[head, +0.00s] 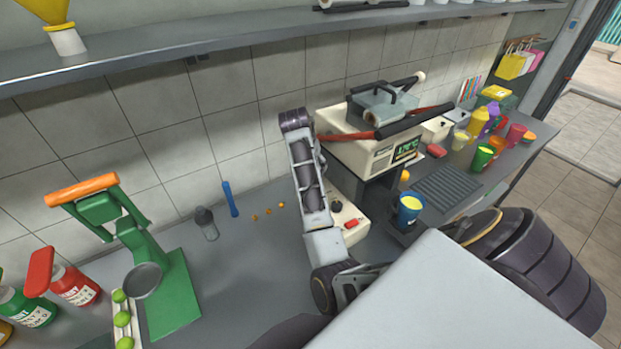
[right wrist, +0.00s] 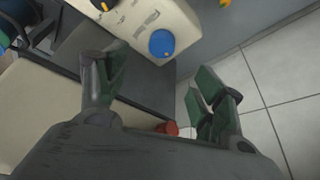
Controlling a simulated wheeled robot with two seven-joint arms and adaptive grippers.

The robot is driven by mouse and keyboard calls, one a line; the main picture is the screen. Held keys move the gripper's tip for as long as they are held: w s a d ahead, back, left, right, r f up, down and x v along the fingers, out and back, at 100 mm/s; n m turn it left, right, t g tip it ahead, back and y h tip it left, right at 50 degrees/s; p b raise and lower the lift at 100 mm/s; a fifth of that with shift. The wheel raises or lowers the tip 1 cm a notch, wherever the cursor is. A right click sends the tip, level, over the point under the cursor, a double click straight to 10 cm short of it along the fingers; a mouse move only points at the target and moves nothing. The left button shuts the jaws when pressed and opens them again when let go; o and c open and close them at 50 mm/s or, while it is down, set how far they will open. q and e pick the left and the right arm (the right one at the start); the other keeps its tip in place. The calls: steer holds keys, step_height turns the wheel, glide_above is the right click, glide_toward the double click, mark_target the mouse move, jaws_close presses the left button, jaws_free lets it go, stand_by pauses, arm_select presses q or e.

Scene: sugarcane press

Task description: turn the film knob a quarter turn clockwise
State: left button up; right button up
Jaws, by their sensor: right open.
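No label tells me which knob is the film knob. In the right wrist view a round blue knob (right wrist: 162,43) sits on a cream panel (right wrist: 145,18). A dark knob with a yellow mark (right wrist: 103,5) is cut by the top edge. A red knob or button (right wrist: 167,128) shows lower down, partly hidden by my gripper. My right gripper (right wrist: 158,74) is open with nothing between its fingers, apart from the blue knob, which lies beyond the fingertips. In the head view the cream sealing machine (head: 372,160) has a lit display. My left gripper cannot be made out.
A blue cup (head: 409,208) stands at right, with several colored cups behind. A green press (head: 165,285) and bottles (head: 75,288) are at left. The counter (head: 240,265) between is mostly clear.

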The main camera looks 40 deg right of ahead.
steer(key=shift+w, duration=0.3)
steer(key=shift+r, duration=0.1)
steer(key=shift+p+x, duration=0.9)
steer(key=shift+x, duration=6)
steer(key=c, duration=1)
